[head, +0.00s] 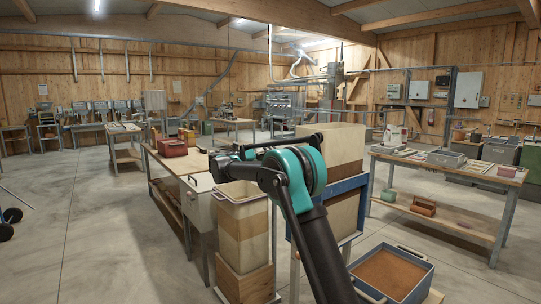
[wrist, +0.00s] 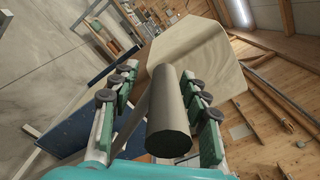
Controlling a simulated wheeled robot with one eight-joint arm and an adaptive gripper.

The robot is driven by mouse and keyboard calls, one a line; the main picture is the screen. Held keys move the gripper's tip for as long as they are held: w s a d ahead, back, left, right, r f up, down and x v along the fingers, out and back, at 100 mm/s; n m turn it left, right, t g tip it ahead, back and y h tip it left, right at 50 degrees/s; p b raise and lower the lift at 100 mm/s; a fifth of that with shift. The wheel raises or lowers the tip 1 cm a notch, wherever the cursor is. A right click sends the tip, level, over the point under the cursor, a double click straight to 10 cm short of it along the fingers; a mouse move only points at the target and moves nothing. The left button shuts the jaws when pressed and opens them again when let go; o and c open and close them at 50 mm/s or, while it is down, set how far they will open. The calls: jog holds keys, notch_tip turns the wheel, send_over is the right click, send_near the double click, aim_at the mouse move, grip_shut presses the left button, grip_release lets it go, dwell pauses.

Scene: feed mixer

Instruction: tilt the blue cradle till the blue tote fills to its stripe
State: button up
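The blue cradle (head: 349,186) holds a tall beige bin (head: 345,140) that stands upright, behind my arm in the head view. The blue tote (head: 411,294) sits low at the front right. Brown material lies inside it below the rim; I cannot make out its stripe. In the wrist view, my gripper (wrist: 162,72) is open. A thick grey round bar (wrist: 168,112) lies between its fingers, with a gap showing on the left side. A beige panel (wrist: 190,55) and a blue panel (wrist: 84,120) are beyond. In the head view, my arm hides the fingertips.
A tall beige-and-brown bin (head: 243,222) stands left of my arm. A workbench (head: 166,162) with a red box (head: 173,148) is behind it. A table (head: 445,168) with boxes stands at right.

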jog(key=v, duration=1.2)
jog(key=s+d+f+m+g+y, duration=0.1)
jog(key=s+d+f+m, duration=0.2)
jog(key=d, duration=0.4)
jog(key=s+d+f+m+g+y, duration=0.2)
jog(key=d+f+m, duration=0.2)
jog(key=d, duration=0.4)
jog(key=s+d+f+m+g+y, duration=0.35)
jog(key=s+d+f+m, duration=0.55)
jog(key=s+d+f, duration=0.3)
jog(key=s+f+m+y, duration=0.2)
jog(key=s+f+m, duration=0.4)
jog(key=s, duration=0.3)
jog(key=s+f+m+y, duration=0.3)
jog(key=s+f+m, duration=0.2)
jog(key=s, duration=0.5)
jog(key=s+f+m+y, duration=0.3)
jog(key=s+f+m, duration=0.3)
jog(key=s, duration=0.4)
jog(key=shift+f+m, duration=0.35)
jog(key=shift+m, duration=0.05)
jog(key=shift+d, duration=0.1)
